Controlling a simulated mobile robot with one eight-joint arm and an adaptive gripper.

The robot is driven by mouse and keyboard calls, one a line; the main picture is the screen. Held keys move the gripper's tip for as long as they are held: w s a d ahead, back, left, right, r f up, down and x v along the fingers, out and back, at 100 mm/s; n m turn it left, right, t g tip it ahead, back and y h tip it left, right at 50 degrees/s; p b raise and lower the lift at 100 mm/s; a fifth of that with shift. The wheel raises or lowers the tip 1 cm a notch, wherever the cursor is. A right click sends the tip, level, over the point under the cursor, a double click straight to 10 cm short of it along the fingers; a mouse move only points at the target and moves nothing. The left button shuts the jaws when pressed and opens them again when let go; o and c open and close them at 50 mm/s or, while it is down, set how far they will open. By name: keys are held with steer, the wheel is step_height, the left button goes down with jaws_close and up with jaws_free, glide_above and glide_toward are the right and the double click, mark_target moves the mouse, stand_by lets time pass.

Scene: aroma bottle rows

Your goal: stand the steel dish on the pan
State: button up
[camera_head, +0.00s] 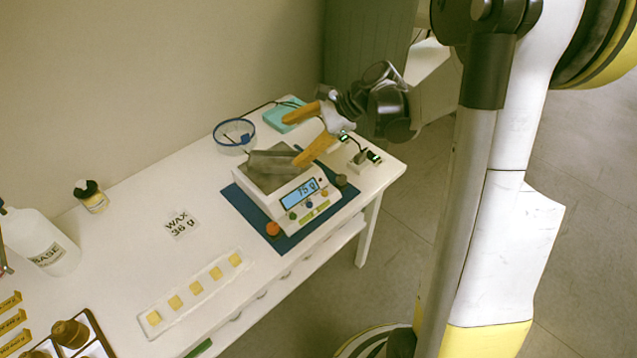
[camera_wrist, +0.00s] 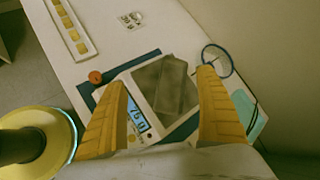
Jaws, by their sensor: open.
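The steel dish (camera_head: 270,161) is a dull grey trough lying on the square grey pan (camera_head: 262,181) of the white scale (camera_head: 290,203). In the wrist view, the dish (camera_wrist: 176,85) lies across the right part of the pan (camera_wrist: 147,77). I cannot tell whether it sits fully flat. The scale's lit display reads about 75 or 76. My gripper (camera_head: 291,140) has orange ribbed fingers, open and empty, just above and behind the dish. In the wrist view, the fingers (camera_wrist: 164,77) are spread on either side of the dish, with no contact visible.
The scale stands on a blue mat (camera_head: 246,205) with an orange knob (camera_head: 273,229). A blue-rimmed round dish (camera_head: 234,137) and a teal pad (camera_head: 286,112) are behind. A mould strip (camera_head: 190,294), a WAX card (camera_head: 181,223) and a BASE bottle (camera_head: 42,245) are left.

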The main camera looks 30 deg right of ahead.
steer(key=s+a+r+n+t+h, duration=0.1)
steer(key=s+r+n+h, duration=0.2)
steer(key=s+n, duration=0.6)
steer(key=s+a+r+n+h, duration=0.2)
steer(key=s+n+h, duration=0.3)
steer(key=s+n, duration=0.4)
steer(key=s+r, duration=0.1)
steer(key=s, duration=0.2)
steer(key=shift+s+a+t, duration=0.2)
steer(key=shift+t, duration=0.2)
